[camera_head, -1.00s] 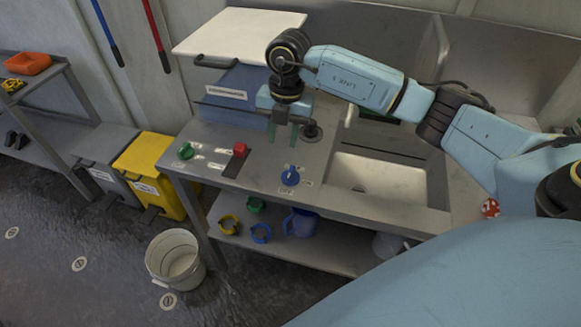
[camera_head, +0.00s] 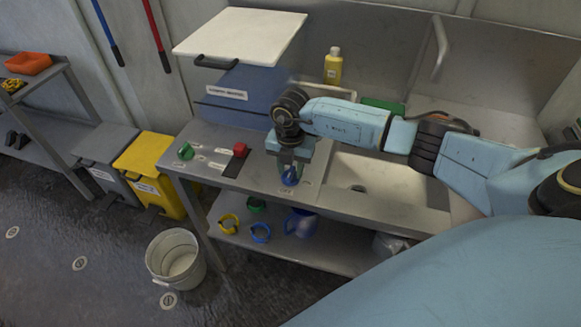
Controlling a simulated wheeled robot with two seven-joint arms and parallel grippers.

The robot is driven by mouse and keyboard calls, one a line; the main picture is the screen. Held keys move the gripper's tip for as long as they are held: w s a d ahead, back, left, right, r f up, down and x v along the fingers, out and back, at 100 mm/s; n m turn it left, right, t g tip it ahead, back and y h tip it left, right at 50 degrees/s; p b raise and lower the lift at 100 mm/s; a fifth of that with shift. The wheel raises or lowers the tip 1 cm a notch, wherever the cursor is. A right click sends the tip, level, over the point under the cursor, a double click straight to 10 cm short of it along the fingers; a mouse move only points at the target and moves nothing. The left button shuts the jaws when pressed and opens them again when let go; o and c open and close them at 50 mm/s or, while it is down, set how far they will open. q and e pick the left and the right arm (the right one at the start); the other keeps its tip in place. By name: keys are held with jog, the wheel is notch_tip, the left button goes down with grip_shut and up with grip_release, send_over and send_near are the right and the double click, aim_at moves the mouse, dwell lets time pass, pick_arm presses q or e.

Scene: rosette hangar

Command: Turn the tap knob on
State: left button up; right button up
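The blue tap knob (camera_head: 290,180) sits on the grey counter panel in front of the sink (camera_head: 390,188), with small white labels around it. My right gripper (camera_head: 290,174) points down over the knob. Its fingers look apart, one on each side of the knob, and hide its upper part. I cannot tell whether they touch it. My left gripper is not in view.
A red switch (camera_head: 240,150) and a green knob (camera_head: 186,152) stand on the panel to the left. Behind is a blue box (camera_head: 240,90) with a raised white lid (camera_head: 240,36). A yellow bottle (camera_head: 333,66) stands behind my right arm.

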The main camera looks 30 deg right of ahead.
jog(key=shift+f, duration=0.1)
grip_shut()
